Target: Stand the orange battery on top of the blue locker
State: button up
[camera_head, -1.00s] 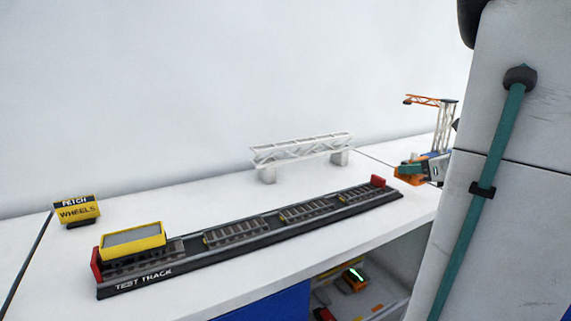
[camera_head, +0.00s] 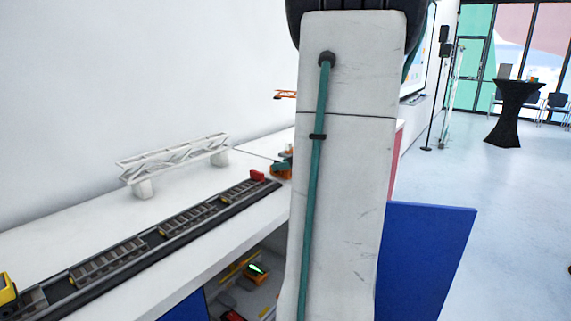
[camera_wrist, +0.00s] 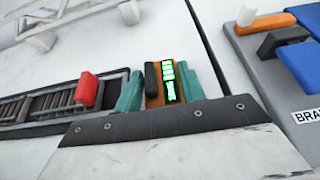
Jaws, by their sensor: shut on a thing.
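My gripper (camera_wrist: 159,88) has its teal fingers on either side of an orange battery (camera_wrist: 155,101) in the wrist view. It is shut on the battery, which has a dark block and a lit green display on its face. The battery is over or on the white counter; contact below it cannot be seen. In the head view, the gripper is mostly hidden behind my arm, with a little orange (camera_head: 280,172) showing left of the arm. A blue panel (camera_head: 425,260) stands out right of my arm; I cannot tell whether it belongs to the blue locker.
The test track (camera_head: 150,245) runs along the white counter (camera_head: 235,225), with a red end stop (camera_wrist: 87,90). A white truss bridge (camera_head: 175,160) stands behind it. An open shelf below holds a green-lit item (camera_head: 257,271). A grey labelled board (camera_wrist: 275,85) is at right. Open floor lies right.

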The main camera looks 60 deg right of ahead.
jog(key=o, duration=1.1)
jog(key=shift+s+r, duration=0.2)
jog(key=v, duration=1.1)
jog(key=shift+s+r, duration=0.1)
jog(key=shift+s, duration=0.2)
